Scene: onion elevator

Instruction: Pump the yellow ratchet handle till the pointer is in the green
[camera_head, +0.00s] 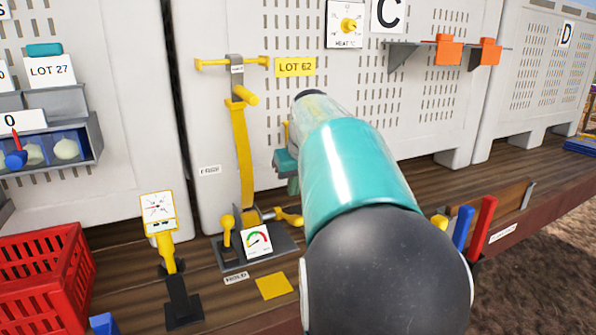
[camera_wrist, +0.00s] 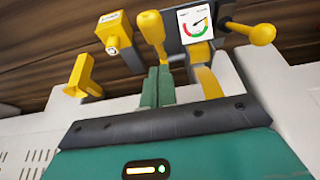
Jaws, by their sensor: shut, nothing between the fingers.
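The ratchet unit stands on a dark base (camera_head: 285,245) at the bench's back. A yellow handle with a rounded grip (camera_head: 288,217) sticks out to its right, and a yellow knobbed lever (camera_head: 227,230) stands at its left. The gauge (camera_head: 256,242) faces front; its black pointer lies low on the left, outside the green arc. The gauge also shows, upside down, in the wrist view (camera_wrist: 195,22). My gripper (camera_wrist: 158,70) is shut and empty, its fingertips close to the end of one yellow handle (camera_wrist: 150,30). I cannot tell if they touch. My arm hides most of the gripper in the head view.
A yellow strap (camera_head: 243,155) runs up from the unit to a wall bracket (camera_head: 236,68). A yellow post with a card (camera_head: 157,207) and a red crate (camera_head: 45,280) stand left. A yellow square (camera_head: 274,286) lies in front. Blue and red handles (camera_head: 482,225) stand right of my arm.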

